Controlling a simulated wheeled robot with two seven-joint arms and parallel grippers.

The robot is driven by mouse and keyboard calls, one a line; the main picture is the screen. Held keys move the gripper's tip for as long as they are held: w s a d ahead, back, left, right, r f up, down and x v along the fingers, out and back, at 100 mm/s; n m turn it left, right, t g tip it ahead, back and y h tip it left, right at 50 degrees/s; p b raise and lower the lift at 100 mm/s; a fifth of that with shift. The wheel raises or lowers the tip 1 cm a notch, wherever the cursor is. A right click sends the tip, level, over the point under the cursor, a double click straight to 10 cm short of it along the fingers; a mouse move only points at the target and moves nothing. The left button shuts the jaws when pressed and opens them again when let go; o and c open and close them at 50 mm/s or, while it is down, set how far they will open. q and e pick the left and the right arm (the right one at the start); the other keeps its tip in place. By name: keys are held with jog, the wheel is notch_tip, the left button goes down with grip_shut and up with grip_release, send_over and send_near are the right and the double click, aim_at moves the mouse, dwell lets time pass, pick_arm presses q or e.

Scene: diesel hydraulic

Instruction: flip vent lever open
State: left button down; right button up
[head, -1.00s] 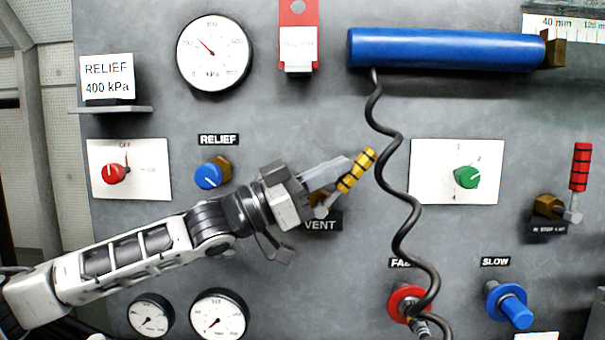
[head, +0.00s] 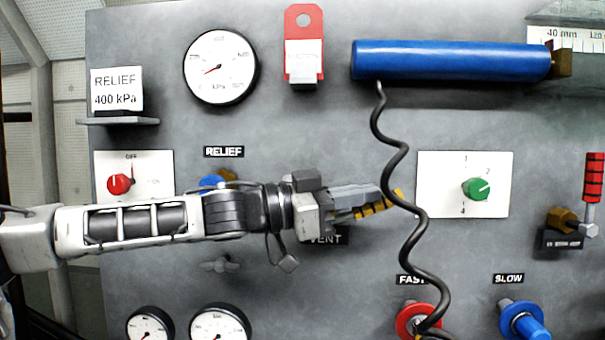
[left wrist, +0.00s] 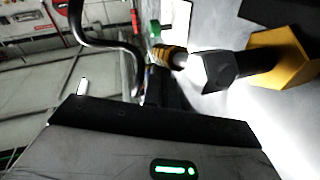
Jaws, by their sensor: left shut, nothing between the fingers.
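The vent lever (head: 372,210) has a yellow handle with dark bands. In the head view it slopes gently up to the right, above the VENT label (head: 328,238), partly hidden by my left gripper (head: 384,194). In the left wrist view the yellow handle (left wrist: 172,57) runs to a dark pivot part and a brass valve body (left wrist: 284,60). My left gripper is shut with nothing between its fingers. Its fingers lie along the upper side of the handle, close against it; exact contact cannot be told. My right gripper is not in view.
A black coiled hose (head: 402,165) hangs from the blue cylinder (head: 450,60) and passes right by the lever's tip. The blue RELIEF knob (head: 212,182) is partly behind my arm. A round gauge (head: 221,68) sits above. A green selector (head: 476,188) is to the right.

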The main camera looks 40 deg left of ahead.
pick_arm(q)
jog(key=shift+w+d+g+y+p, duration=0.2)
jog(key=shift+g+y+p, duration=0.15)
jog(key=shift+p, duration=0.5)
jog(key=shift+f, duration=0.5)
jog(key=shift+w+d+f, duration=0.1)
dwell(1.1)
